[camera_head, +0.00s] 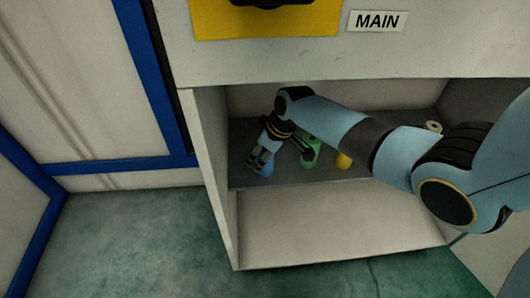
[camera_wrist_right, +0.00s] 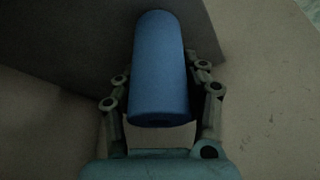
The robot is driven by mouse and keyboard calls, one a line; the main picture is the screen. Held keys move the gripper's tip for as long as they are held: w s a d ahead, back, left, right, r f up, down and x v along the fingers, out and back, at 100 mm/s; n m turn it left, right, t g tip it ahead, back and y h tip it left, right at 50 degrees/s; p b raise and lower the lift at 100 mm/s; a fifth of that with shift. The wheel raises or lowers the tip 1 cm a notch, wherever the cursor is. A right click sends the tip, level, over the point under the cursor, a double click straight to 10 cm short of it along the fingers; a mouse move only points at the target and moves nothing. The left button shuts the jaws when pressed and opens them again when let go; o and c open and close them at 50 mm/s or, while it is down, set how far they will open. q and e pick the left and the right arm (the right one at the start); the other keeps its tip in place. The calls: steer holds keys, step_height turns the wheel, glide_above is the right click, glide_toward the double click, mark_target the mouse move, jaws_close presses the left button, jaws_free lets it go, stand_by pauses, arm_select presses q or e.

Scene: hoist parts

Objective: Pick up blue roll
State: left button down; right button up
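The blue roll (camera_head: 267,166) is at the left end of the shelf in the head view, partly covered by my right gripper (camera_head: 262,158). In the right wrist view the blue roll (camera_wrist_right: 161,70) lies lengthwise between the two fingers of my right gripper (camera_wrist_right: 160,65), one on each side. The fingertips are close to the roll's sides, but I cannot tell whether they press on it. The roll's near end faces the palm. My left gripper is not in view.
A green roll (camera_head: 311,156) and a yellow roll (camera_head: 343,160) stand to the right on the shelf (camera_head: 300,174). A white ring-shaped part (camera_head: 433,127) is farther right. The cabinet's left wall (camera_head: 211,150) is close to my right gripper. The compartment below is empty.

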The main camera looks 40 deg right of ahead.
steer(key=c, duration=0.6)
